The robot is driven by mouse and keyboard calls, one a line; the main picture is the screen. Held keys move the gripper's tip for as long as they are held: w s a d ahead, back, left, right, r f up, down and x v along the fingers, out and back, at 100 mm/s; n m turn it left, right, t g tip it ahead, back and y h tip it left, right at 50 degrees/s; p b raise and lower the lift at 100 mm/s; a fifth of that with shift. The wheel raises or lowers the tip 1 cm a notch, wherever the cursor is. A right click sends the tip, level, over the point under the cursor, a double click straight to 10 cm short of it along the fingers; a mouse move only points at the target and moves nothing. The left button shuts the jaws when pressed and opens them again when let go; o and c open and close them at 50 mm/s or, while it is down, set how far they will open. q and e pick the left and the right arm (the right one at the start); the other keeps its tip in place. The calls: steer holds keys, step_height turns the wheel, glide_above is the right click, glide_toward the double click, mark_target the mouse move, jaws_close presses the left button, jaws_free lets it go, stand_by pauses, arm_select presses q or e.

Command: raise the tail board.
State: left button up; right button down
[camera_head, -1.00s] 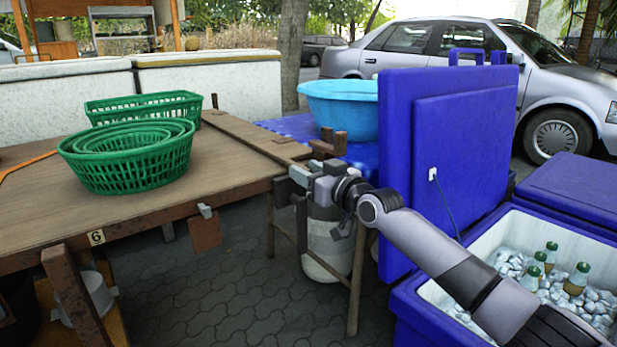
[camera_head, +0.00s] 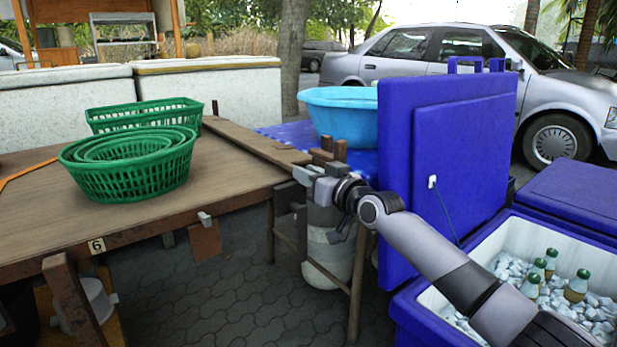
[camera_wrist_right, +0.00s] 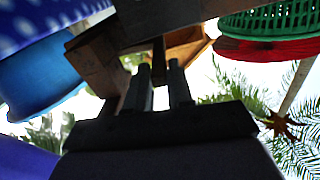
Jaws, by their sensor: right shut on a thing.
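The tail board appears to be the long brown wooden plank (camera_head: 250,141) at the right end of the table, beside the blue-covered surface. My right gripper (camera_head: 303,174) is at the plank's near right corner, shut on its edge from below. In the right wrist view, looking upward, the two dark fingers (camera_wrist_right: 160,85) reach up to the brown wood (camera_wrist_right: 98,65); the exact contact is dark and hard to see. My left gripper is not in view.
Green baskets (camera_head: 130,168) stand on the wooden table (camera_head: 45,215). A light blue basin (camera_head: 342,112) and small wooden blocks (camera_head: 330,151) are behind the gripper. The upright blue lid (camera_head: 460,150) and open cooler with bottles (camera_head: 575,285) stand close to my right arm.

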steer(key=shift+w+d+r+m+p, duration=0.15)
steer(key=shift+r+m+p, duration=0.1)
steer(key=shift+r+m, duration=0.35)
steer(key=shift+w+d+r+m+p, duration=0.15)
steer(key=shift+r+m+p, duration=0.1)
steer(key=shift+r+m, duration=0.35)
arm_select(q)
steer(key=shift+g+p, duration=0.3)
steer(key=shift+p, duration=0.25)
arm_select(e)
steer(key=shift+w+d+r+m, duration=0.2)
steer(key=shift+d+r+m, duration=0.2)
steer(key=shift+r+m, duration=0.35)
steer(key=shift+w+d+r+m, duration=0.2)
steer(key=shift+d+r+m, duration=0.2)
steer(key=shift+m, duration=0.55)
